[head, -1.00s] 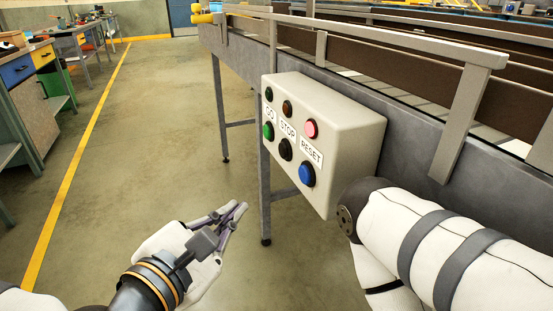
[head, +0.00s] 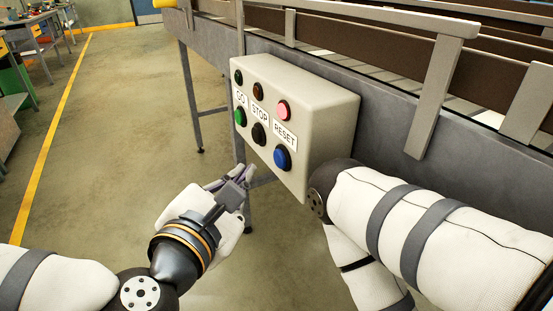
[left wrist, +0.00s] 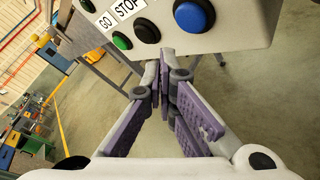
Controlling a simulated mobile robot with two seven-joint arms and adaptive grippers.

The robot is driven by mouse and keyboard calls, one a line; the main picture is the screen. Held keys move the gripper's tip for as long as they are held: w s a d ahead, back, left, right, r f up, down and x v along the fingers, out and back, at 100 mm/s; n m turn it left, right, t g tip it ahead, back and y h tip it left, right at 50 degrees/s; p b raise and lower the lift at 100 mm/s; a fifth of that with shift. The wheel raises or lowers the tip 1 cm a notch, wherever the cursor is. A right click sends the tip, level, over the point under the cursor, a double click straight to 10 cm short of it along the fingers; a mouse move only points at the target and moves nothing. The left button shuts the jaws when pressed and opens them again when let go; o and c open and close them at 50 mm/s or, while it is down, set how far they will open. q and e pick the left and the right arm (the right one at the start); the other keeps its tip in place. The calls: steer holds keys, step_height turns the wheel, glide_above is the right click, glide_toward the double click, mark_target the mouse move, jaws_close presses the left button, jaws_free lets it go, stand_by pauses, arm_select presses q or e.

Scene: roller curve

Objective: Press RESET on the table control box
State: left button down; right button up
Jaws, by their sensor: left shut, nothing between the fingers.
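The control box (head: 305,120) is pale grey and fixed to the side of the conveyor. Its face carries GO, STOP and RESET labels. Under the RESET label is a blue button (head: 282,158); it also shows large at the top of the left wrist view (left wrist: 194,14). A green button (head: 240,117) and a black button (head: 259,134) sit to its left. A pink lamp (head: 283,111) is lit above RESET. My left gripper (head: 244,172) is shut and empty, just below and left of the blue button, apart from it. My right gripper is out of view.
The conveyor's grey side (head: 400,125) and rail posts stand behind and right of the box. My right arm is close to the box's lower right. A conveyor leg (head: 190,95) stands at left. The floor (head: 110,130) to the left is open.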

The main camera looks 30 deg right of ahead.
mark_target(280, 159)
arm_select(q)
steer(key=shift+w+d, duration=0.1)
steer(key=shift+d, duration=1.15)
steer(key=shift+d, duration=0.1)
stand_by(0.4)
steer(key=shift+d, duration=0.3)
steer(key=shift+d, duration=0.45)
stand_by(0.6)
steer(key=shift+a, duration=0.85)
